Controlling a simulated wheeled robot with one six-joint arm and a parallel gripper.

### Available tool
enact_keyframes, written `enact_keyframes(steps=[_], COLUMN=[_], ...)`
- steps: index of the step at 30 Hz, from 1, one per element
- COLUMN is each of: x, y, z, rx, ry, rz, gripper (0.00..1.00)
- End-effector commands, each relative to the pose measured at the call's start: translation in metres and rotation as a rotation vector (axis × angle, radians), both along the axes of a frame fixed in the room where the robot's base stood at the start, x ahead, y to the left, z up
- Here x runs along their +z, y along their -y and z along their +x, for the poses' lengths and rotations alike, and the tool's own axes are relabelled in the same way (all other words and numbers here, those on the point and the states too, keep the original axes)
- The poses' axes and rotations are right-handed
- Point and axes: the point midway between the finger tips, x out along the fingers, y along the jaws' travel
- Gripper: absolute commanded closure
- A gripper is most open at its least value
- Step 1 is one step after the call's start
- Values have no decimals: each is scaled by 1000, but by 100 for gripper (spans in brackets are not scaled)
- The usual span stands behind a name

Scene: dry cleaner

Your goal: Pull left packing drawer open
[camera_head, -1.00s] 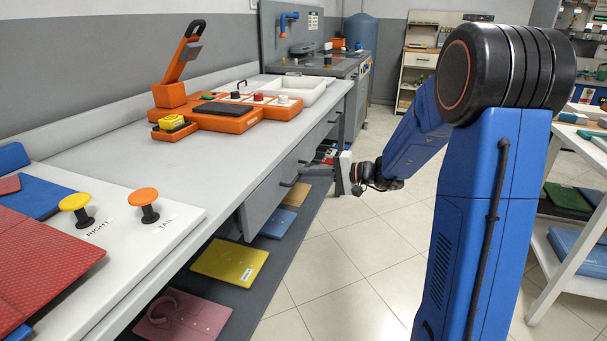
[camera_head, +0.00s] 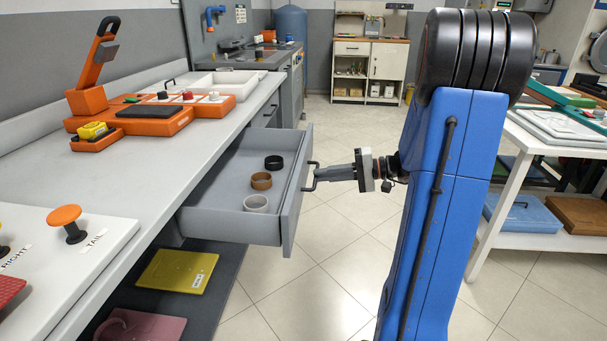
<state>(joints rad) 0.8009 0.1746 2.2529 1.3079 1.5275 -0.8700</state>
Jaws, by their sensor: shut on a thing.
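The left packing drawer (camera_head: 291,203) under the grey counter stands well open. It holds a black ring, a brown ring (camera_head: 261,181) and a white ring (camera_head: 256,203) in a row. Its dark bar handle (camera_head: 310,178) is on the front face. My gripper (camera_head: 318,174) reaches in from the right with its fingertips at the handle and is shut on it. The fingers are small here, and their exact hold on the bar is hard to see.
The counter (camera_head: 165,178) carries an orange machine (camera_head: 152,118) and an orange knob (camera_head: 65,216). A yellow board (camera_head: 177,270) lies on the shelf below. A white table (camera_head: 545,146) stands at the right. Tiled floor between is clear.

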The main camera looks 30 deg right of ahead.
Motion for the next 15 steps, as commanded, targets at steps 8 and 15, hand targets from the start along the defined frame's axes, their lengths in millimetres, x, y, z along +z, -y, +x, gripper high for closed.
enact_keyframes(steps=[8,15], x=[-1,-1], y=[26,31], z=[-19,-22], rx=[0,1], ry=[-1,-2], rz=[0,0], gripper=[100,100])
